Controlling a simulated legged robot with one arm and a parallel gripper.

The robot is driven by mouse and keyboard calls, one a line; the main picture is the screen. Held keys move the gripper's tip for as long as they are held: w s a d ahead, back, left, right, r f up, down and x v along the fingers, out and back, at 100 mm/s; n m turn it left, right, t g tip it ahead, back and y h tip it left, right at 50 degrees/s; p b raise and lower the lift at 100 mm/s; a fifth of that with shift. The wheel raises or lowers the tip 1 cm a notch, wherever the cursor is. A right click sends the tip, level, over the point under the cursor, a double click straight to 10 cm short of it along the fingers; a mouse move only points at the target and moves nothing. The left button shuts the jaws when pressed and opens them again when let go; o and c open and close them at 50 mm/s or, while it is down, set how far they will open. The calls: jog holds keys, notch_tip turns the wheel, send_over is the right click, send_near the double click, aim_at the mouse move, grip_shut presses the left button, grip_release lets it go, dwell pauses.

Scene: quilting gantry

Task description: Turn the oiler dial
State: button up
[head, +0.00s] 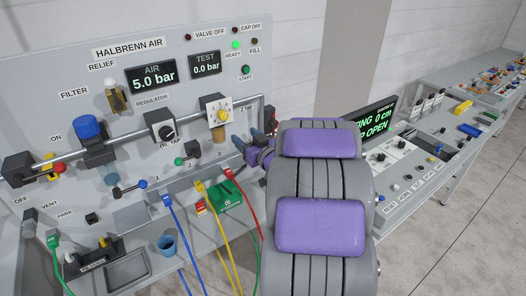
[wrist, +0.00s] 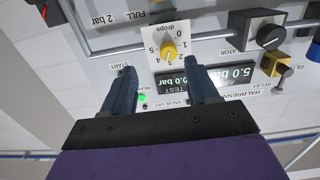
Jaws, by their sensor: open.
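The oiler dial is a yellow knob on a white plate with numbers and the word "drops", and it shows in the wrist view (wrist: 169,50), upside down. In the head view the yellow dial (head: 222,115) is on the right part of the grey panel. My gripper (wrist: 161,76) is open and empty, its two dark blue fingers apart. The knob lies beyond the fingertips, roughly in line with the gap between them, and looks untouched. In the head view my gripper (head: 252,144) is below and right of the dial, partly hidden by my arm.
A regulator knob (head: 166,132) sits left of the dial on a grey pipe. The AIR display (head: 151,78) reads 5.0 bar and the TEST display (head: 205,64) reads 0.0 bar. Coloured hoses (head: 219,242) hang below. A bench with controls (head: 410,160) stands at right.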

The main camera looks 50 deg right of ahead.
jog(key=b+v, duration=0.7)
jog(key=v, duration=0.1)
jog(key=shift+s+b, duration=0.3)
jog(key=shift+b, duration=0.05)
dwell(0.7)
